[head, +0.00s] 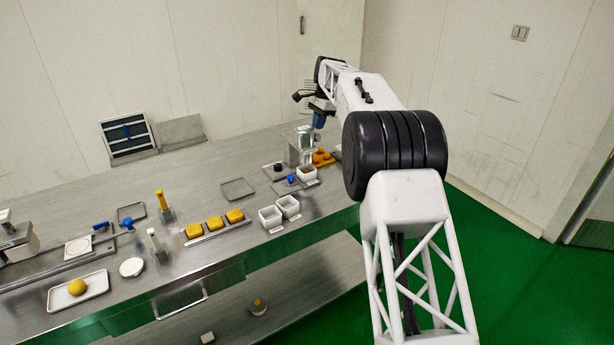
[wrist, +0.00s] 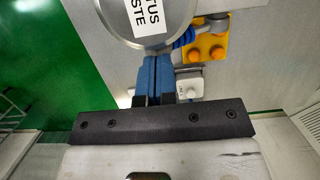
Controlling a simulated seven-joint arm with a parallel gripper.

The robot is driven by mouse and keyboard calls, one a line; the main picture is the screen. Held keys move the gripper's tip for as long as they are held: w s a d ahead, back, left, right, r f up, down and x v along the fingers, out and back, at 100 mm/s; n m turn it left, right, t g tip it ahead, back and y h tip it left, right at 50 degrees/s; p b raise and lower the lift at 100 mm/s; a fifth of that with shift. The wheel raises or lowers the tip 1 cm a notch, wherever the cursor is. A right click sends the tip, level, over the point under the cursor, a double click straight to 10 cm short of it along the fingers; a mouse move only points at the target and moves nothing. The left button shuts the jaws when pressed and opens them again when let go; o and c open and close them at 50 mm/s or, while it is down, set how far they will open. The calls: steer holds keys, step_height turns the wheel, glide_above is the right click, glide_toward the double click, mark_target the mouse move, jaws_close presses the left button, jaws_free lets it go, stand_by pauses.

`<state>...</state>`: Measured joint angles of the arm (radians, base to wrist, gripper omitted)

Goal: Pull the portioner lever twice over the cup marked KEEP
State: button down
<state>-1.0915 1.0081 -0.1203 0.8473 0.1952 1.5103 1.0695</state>
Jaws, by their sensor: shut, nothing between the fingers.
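My gripper (head: 320,121) reaches over the far right end of the steel counter, beside a steel box-shaped unit (head: 300,150) that may be the portioner. In the wrist view its blue fingers (wrist: 158,75) are pressed together with nothing between them. Just beyond the fingertips is a round metal-rimmed part (wrist: 187,25) with a white label, partly cut off; "TUS" and "STE" can be read. A blue curved part (wrist: 183,38) shows right of the fingertips; I cannot tell if it is the lever. Two white cups (head: 270,217) (head: 289,205) stand at the counter's front edge. No KEEP mark is legible.
An empty tray (head: 238,189) lies further left.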

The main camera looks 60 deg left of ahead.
mark_target(320, 137)
steer(key=shift+w+x, duration=0.25)
steer(key=shift+x, duration=0.9)
steer(key=shift+d+f, duration=0.15)
steer(key=shift+f, duration=0.35)
steer(key=shift+d+f, duration=0.1)
steer(key=shift+f, duration=0.5)
stand_by(0.4)
steer(key=shift+d+f, duration=0.1)
steer(key=shift+f, duration=0.35)
steer(key=shift+w+x, duration=0.15)
steer(key=shift+x, duration=0.5)
steer(key=shift+w+x, duration=0.15)
steer(key=shift+x, duration=0.55)
stand_by(0.8)
stand_by(0.7)
steer(key=s+v, duration=0.1)
steer(key=v, duration=1)
steer(key=shift+r, duration=0.6)
stand_by(0.5)
